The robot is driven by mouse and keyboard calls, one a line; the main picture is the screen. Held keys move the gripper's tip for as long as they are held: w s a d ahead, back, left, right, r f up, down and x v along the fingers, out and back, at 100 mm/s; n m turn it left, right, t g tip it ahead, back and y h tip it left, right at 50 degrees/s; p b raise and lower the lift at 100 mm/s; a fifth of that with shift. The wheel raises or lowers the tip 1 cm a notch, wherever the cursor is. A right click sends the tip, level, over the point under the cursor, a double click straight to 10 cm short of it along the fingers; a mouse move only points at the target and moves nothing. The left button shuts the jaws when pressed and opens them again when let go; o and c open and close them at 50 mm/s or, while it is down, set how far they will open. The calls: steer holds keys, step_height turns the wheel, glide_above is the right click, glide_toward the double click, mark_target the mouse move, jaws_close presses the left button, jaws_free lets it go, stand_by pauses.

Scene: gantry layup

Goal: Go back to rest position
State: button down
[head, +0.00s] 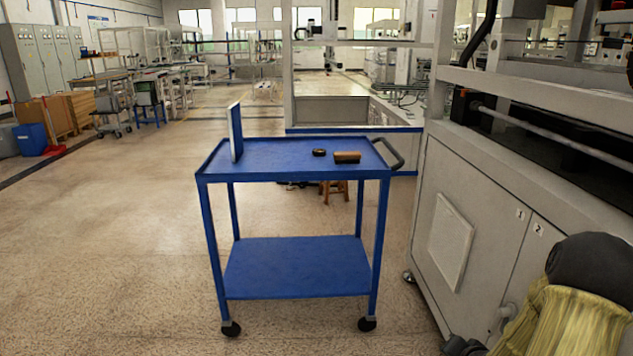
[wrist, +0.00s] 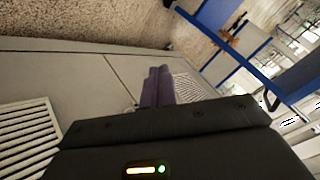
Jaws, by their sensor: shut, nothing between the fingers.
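My gripper (wrist: 158,86) shows in the wrist view, its two purple fingers together and nothing between them. It is in the air beside the grey machine cabinet (wrist: 80,75), apart from the blue cart (wrist: 222,68), which is at the upper right of that view. In the head view, what shows at the lower right is part of my arm; the fingers cannot be made out there.
The blue cart (head: 275,170) stands ahead on casters. On its top are an upright thin panel (head: 235,132), a small dark round item (head: 319,152) and a brown block (head: 347,157). The grey cabinet (head: 490,215) is close on the right.

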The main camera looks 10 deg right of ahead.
steer(key=s+a+r+n+g+y+p, duration=0.1)
steer(key=s+a+r+n+g, duration=0.35)
steer(key=a, duration=0.75)
steer(key=s+a+r+n+g+p, duration=0.1)
steer(key=s+a+r+n+g, duration=0.1)
steer(key=s+a+r+n, duration=0.85)
step_height(320, 180, up, 36)
steer(key=w+a+m+p, duration=0.2)
steer(key=w+m+p, duration=0.1)
steer(key=p, duration=3.4)
steer(key=shift+a+r+m+p, duration=0.15)
steer(key=shift+a+m+p, duration=0.15)
steer(key=shift+m, duration=0.6)
